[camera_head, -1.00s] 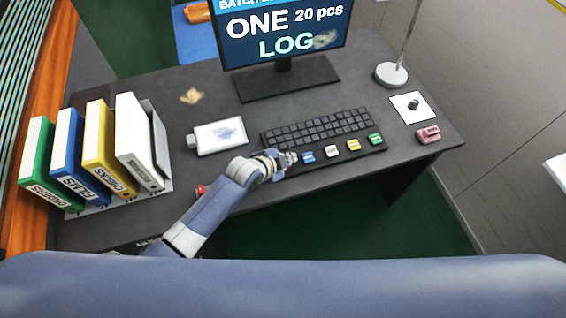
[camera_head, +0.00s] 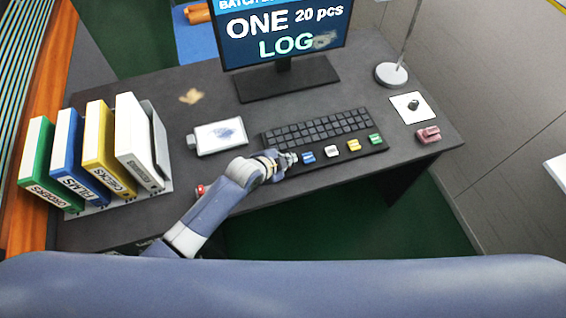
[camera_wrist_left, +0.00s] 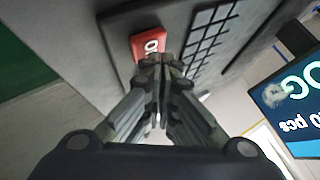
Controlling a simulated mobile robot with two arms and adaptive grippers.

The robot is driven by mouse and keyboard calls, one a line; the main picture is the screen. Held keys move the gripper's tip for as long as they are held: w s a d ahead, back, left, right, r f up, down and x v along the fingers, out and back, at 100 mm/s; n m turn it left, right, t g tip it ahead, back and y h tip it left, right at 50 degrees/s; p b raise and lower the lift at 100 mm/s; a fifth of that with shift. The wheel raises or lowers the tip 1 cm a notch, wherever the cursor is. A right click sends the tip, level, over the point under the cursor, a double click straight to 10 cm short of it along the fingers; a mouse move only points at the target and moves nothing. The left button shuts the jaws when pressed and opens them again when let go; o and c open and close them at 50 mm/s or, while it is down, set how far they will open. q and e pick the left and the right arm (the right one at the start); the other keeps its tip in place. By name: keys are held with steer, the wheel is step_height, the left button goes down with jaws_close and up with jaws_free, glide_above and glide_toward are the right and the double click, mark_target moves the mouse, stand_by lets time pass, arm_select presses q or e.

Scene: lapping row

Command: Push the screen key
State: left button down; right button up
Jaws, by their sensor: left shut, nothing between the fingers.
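A dark keyboard (camera_head: 315,128) lies on the desk with a row of coloured keys along its near edge: blue (camera_head: 308,157), white (camera_head: 331,151), yellow (camera_head: 354,145) and green (camera_head: 375,139). A red key (camera_wrist_left: 149,43) with partly covered white lettering shows in the left wrist view; in the head view my gripper hides it. My left gripper (camera_head: 290,158) is shut and empty at the left end of the key row. In the wrist view its fingertips (camera_wrist_left: 160,62) overlap the red key's edge; I cannot tell whether they touch it. The monitor (camera_head: 283,32) reads "ONE 20 pcs LOG".
Upright binders (camera_head: 100,150) stand at the desk's left. A white pad (camera_head: 218,136) lies left of the keyboard. A lamp base (camera_head: 391,75), a white card (camera_head: 409,107) and a pink block (camera_head: 428,134) are at the right. A small red object (camera_head: 200,190) sits beside my arm.

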arm_select(q)
steer(key=shift+f, duration=0.4)
steer(key=shift+a+r+p, duration=0.1)
steer(key=shift+r+p, duration=0.3)
steer(key=shift+r, duration=0.1)
step_height(320, 180, up, 6)
steer(key=p, duration=0.6)
steer(key=shift+s, duration=0.1)
stand_by(0.5)
